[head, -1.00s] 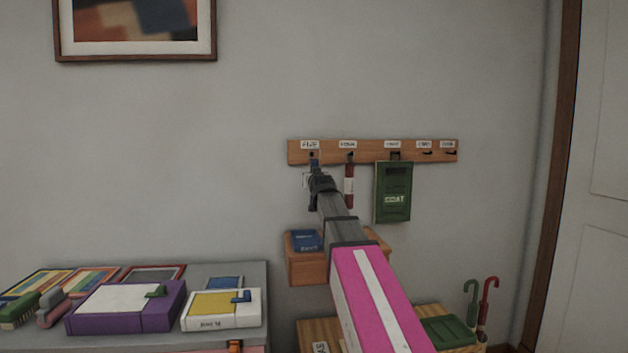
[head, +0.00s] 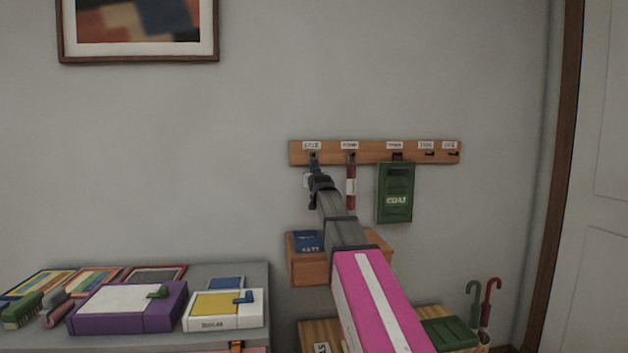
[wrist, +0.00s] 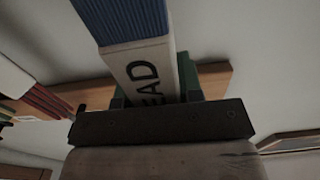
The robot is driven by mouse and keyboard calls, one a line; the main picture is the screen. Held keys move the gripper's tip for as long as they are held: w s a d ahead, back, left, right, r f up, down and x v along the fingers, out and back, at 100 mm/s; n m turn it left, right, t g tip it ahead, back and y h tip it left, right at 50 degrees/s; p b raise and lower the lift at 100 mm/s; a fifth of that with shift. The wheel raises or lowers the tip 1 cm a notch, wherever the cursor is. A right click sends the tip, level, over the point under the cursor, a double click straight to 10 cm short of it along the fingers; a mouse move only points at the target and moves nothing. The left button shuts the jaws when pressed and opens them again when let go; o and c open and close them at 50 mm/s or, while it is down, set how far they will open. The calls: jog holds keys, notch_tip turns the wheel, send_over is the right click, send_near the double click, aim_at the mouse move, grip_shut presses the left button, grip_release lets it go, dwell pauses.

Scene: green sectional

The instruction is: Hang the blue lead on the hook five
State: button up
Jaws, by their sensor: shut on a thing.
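My gripper (head: 317,181) is at the left end of the wooden hook rail (head: 372,160), just under the label that appears to read five (head: 312,146). In the wrist view it is shut on the blue lead (wrist: 122,18), which has a blue end and a white band with letters ending in "EAD". In the head view only a small blue part of the lead (head: 314,162) shows above my gripper, close to the rail. Hook five is mostly hidden behind the lead, so I cannot tell whether the lead touches it.
A red and white lead (head: 351,187) hangs on the second hook, close right of my gripper. A green coat-labelled item (head: 395,193) hangs on the third. The two right hooks look empty. A small wooden box (head: 310,270) is below, and a grey table (head: 258,277) stands left.

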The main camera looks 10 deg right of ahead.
jog(key=shift+w+f, duration=0.4)
jog(key=shift+w, duration=0.3)
jog(key=shift+w+f, duration=0.35)
jog(key=shift+w, duration=0.3)
jog(key=o, duration=1)
jog(key=shift+s, duration=0.15)
